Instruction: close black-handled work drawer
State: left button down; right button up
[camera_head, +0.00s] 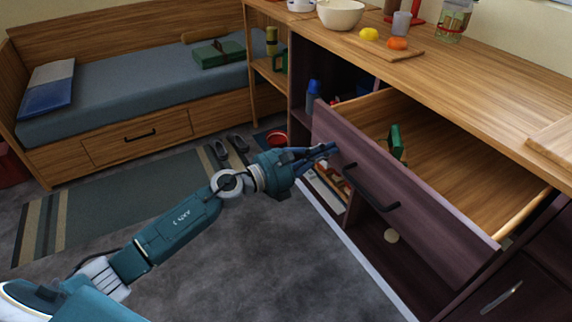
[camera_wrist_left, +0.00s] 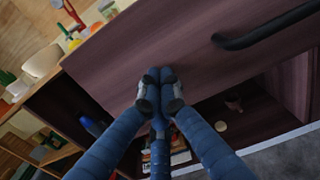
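The work drawer (camera_head: 420,200) is pulled open from the wooden counter. It has a dark purple-brown front and a black bar handle (camera_head: 371,188). A small green object (camera_head: 396,142) is inside near its front. My left gripper (camera_head: 332,149) is at the left part of the drawer front, left of the handle. In the left wrist view its blue fingers (camera_wrist_left: 160,76) are together against or just before the drawer front, with nothing seen between them. The handle (camera_wrist_left: 265,30) is to the upper right there, apart from the fingers. My right gripper is not in view.
The counter top (camera_head: 480,85) holds a white bowl (camera_head: 340,14), a yellow fruit (camera_head: 369,34) and an orange fruit (camera_head: 397,43) on a board. Open shelves with a blue bottle (camera_head: 313,92) are below. A bed (camera_head: 140,95) stands at left. Grey floor (camera_head: 280,270) is clear.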

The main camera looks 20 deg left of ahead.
pick_arm(q)
jog(key=x, duration=0.6)
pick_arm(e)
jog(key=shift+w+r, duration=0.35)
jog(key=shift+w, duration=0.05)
pick_arm(q)
jog(key=shift+a+f, duration=0.1)
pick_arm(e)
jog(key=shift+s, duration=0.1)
